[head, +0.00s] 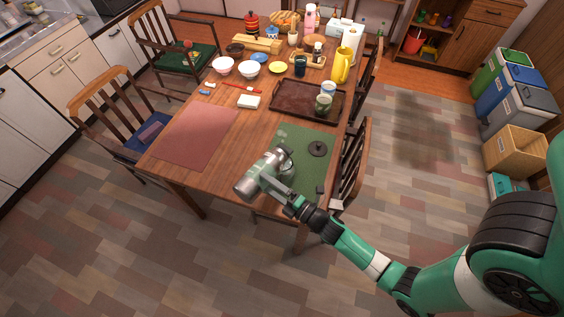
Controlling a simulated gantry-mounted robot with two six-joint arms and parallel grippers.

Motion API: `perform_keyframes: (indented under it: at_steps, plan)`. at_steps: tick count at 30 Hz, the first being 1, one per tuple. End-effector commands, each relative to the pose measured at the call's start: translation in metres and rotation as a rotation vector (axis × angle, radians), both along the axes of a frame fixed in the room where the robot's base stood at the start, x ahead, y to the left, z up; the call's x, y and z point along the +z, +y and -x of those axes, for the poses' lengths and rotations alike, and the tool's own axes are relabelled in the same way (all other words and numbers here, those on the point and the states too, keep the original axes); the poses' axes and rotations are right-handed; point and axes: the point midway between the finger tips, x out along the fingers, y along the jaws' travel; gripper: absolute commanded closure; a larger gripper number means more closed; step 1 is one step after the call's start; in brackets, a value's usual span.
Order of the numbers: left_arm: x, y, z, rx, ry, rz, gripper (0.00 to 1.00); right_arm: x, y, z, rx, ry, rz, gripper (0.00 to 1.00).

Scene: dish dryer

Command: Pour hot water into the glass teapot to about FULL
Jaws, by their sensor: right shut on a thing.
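My right gripper (284,196) is shut on a silver kettle (253,181) and holds it over the near end of the table. The kettle looks tilted. The glass teapot (287,170) seems to stand on the green mat (305,180) just behind and right of the kettle; it is small, partly hidden and hard to make out. Its water level cannot be seen. A dark round lid (317,148) lies on the green mat to the right. My left gripper is out of view.
A dark tray (285,98) with cups lies behind the green mat. A bare red mat (197,135) lies to the left. White bowls (222,66), a yellow pitcher (341,65) and other tableware fill the far end. Chairs flank the table.

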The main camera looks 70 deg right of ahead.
Motion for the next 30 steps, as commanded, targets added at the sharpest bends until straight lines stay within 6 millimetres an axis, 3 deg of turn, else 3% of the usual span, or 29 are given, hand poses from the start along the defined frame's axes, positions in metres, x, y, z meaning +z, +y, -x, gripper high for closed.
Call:
perform_keyframes:
  at_steps: [9,12,14,17,20,25,29,30]
  plan:
    - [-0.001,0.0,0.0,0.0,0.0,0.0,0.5,0.0,0.0,0.0,0.001,-0.007,-0.006,1.0]
    - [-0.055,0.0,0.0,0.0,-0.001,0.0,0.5,-0.043,0.006,-0.001,0.002,0.036,0.177,1.0]
    - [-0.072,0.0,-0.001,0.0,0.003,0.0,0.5,-0.048,0.012,-0.003,0.006,0.055,0.263,1.0]
    - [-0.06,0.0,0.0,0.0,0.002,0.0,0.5,-0.033,0.013,-0.003,0.002,0.067,0.295,1.0]
    - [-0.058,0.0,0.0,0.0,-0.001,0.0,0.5,-0.033,0.012,-0.003,0.001,0.067,0.296,1.0]
    - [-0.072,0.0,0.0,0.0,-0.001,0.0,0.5,-0.042,0.016,-0.004,0.002,0.075,0.334,1.0]
    - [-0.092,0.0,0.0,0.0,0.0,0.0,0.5,-0.062,0.012,-0.003,-0.001,0.109,0.467,1.0]
    - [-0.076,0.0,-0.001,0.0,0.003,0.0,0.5,-0.044,0.011,-0.003,-0.001,0.12,0.513,1.0]
